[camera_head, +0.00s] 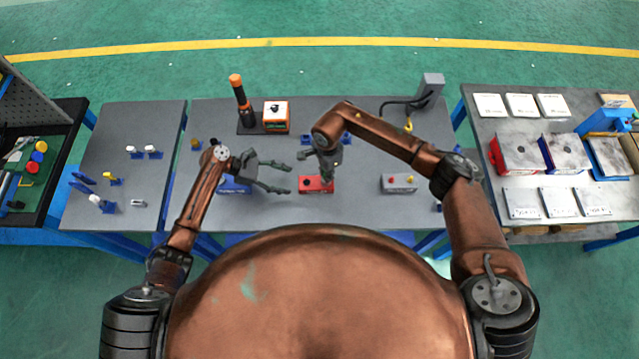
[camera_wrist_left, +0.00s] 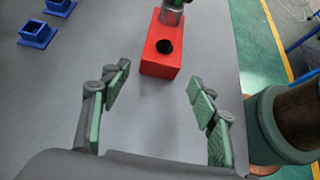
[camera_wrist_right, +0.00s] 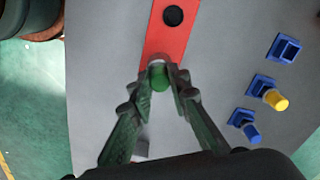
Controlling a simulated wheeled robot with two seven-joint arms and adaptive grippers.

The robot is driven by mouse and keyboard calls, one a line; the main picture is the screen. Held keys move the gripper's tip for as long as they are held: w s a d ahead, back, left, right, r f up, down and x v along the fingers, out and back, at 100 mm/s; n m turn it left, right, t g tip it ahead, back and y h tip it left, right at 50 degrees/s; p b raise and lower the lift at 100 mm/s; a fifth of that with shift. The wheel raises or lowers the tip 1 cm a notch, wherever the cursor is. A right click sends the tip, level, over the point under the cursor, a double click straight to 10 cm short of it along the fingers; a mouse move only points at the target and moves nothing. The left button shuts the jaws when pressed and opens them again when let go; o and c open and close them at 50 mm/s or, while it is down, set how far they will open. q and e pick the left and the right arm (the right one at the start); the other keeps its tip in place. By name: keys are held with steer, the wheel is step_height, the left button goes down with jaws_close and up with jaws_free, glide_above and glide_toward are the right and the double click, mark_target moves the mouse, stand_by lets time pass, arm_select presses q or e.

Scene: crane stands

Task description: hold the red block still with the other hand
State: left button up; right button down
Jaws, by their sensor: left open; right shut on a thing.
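The red block (camera_head: 312,186) lies on the grey middle table, with a dark round hole in its top near one end. It also shows in the left wrist view (camera_wrist_left: 160,62) and the right wrist view (camera_wrist_right: 168,38). My left gripper (camera_head: 289,180) is open and empty, its fingers pointing at the block's left end, apart from it. My right gripper (camera_wrist_right: 161,70) comes down at the block's other end, its fingers shut on a small green-topped piece (camera_wrist_right: 159,80). In the left wrist view a grey cylinder stands at that end; its seating is hidden.
Blue sockets (camera_wrist_left: 36,34) stand behind the block. An orange-handled tool (camera_head: 239,90) and an orange-and-white box (camera_head: 276,115) are at the back left. Bare table lies around the block.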

arm_select(q)
steer(key=shift+x, duration=3.25)
steer(key=c, duration=1.2)
steer(key=shift+w, duration=0.1)
steer(key=shift+c, duration=0.2)
